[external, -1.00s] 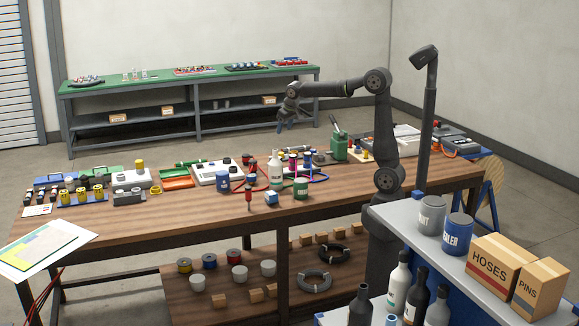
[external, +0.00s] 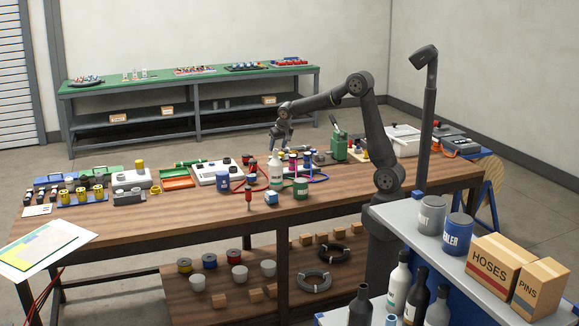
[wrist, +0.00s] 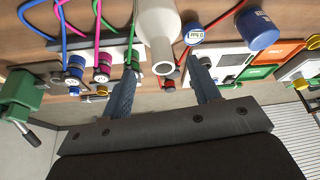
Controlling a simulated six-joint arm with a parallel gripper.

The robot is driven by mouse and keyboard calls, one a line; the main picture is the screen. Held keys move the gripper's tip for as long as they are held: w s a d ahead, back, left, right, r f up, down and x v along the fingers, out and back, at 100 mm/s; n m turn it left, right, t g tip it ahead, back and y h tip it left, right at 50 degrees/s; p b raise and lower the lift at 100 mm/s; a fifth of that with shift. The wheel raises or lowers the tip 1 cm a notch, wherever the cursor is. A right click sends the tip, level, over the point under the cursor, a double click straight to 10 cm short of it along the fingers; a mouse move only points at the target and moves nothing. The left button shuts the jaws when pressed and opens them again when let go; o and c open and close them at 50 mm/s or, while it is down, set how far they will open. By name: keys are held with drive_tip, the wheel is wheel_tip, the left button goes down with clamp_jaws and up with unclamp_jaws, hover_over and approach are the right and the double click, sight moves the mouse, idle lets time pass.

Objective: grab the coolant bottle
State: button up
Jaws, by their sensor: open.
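A white bottle with a green label (external: 275,172), likely the coolant bottle, stands upright on the wooden bench. In the wrist view the white bottle (wrist: 157,25) points its open mouth toward my fingers. My gripper (external: 282,143) is just above and behind the bottle top in the external view. In the wrist view my gripper (wrist: 162,78) is open, with the bottle mouth in line with the gap between the two fingers. The fingers do not appear to touch it. The bottle's lower part is out of the wrist view.
The bench front is clearer.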

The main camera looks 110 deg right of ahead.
sight(276, 150)
drive_tip(key=x, duration=0.5)
drive_tip(key=shift+w+d+f, duration=0.15)
drive_tip(key=shift+w+f, duration=0.05)
drive_tip(key=shift+f, duration=0.1)
clamp_jaws()
drive_tip(key=shift+r, duration=0.1)
